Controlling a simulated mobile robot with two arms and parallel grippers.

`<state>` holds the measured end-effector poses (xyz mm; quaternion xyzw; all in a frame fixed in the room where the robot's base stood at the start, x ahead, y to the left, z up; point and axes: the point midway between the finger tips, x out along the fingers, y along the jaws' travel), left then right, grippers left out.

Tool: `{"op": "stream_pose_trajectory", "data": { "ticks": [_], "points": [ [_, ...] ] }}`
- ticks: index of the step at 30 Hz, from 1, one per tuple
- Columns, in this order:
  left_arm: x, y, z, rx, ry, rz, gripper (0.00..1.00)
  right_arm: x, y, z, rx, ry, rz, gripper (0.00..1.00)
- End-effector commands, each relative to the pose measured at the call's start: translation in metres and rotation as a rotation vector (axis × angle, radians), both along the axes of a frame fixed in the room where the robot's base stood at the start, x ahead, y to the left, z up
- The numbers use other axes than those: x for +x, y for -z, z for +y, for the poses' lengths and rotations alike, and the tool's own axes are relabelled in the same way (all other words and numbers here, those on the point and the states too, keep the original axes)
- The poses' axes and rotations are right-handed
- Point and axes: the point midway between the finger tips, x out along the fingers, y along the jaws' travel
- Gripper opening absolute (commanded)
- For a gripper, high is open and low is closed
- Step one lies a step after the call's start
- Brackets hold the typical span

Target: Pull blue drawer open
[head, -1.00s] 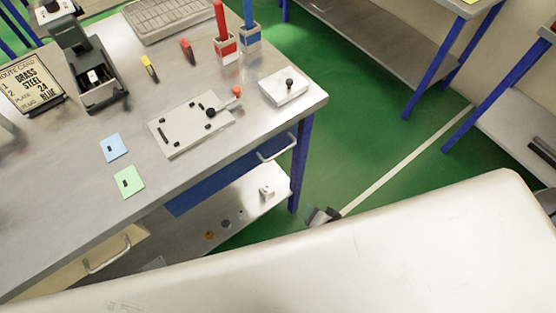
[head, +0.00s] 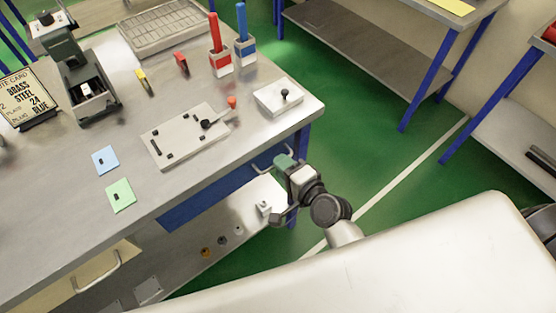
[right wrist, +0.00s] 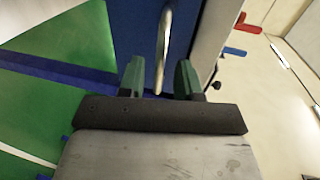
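The blue drawer (head: 205,200) is under the bench top on its front side, its front looking flush with the bench. Its metal bar handle (head: 265,158) is near the bench's right corner, partly hidden by my right gripper (head: 284,163). In the right wrist view, the drawer's blue front (right wrist: 135,25) fills the top middle. The handle (right wrist: 164,45) runs upright there, between the two green fingertips of my right gripper (right wrist: 159,77). The fingers are open, with gaps on both sides of the handle. My left gripper is not in view.
A beige drawer with a handle (head: 97,272) is farther left on the bench. A lower shelf below the blue drawer holds several small parts. A white plate (head: 187,137) and a white block (head: 279,98) lie on the bench top. Green floor is clear to the right.

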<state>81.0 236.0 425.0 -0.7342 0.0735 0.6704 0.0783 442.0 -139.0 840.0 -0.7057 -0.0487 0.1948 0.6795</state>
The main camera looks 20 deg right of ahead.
Motion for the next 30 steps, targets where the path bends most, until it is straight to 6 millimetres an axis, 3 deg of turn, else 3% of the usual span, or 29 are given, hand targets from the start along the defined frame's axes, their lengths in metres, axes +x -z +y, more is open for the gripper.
{"op": "stream_pose_trajectory", "data": {
  "ticks": [6, 15, 17, 22, 30],
  "points": [
    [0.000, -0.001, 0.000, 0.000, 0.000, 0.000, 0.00, 0.020, 0.005, 0.007, -0.002, 0.001, -0.001, 0.34],
    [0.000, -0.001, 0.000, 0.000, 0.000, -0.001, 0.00, 0.022, 0.006, 0.008, -0.003, 0.000, 0.000, 0.34],
    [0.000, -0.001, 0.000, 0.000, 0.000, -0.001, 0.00, 0.022, 0.006, 0.008, -0.003, 0.000, 0.000, 0.28],
    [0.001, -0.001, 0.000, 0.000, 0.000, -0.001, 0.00, 0.022, 0.006, 0.007, -0.002, 0.001, 0.000, 0.02],
    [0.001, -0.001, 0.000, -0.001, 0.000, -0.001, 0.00, 0.021, 0.006, 0.007, -0.004, 0.000, 0.001, 0.00]
  ]
}}
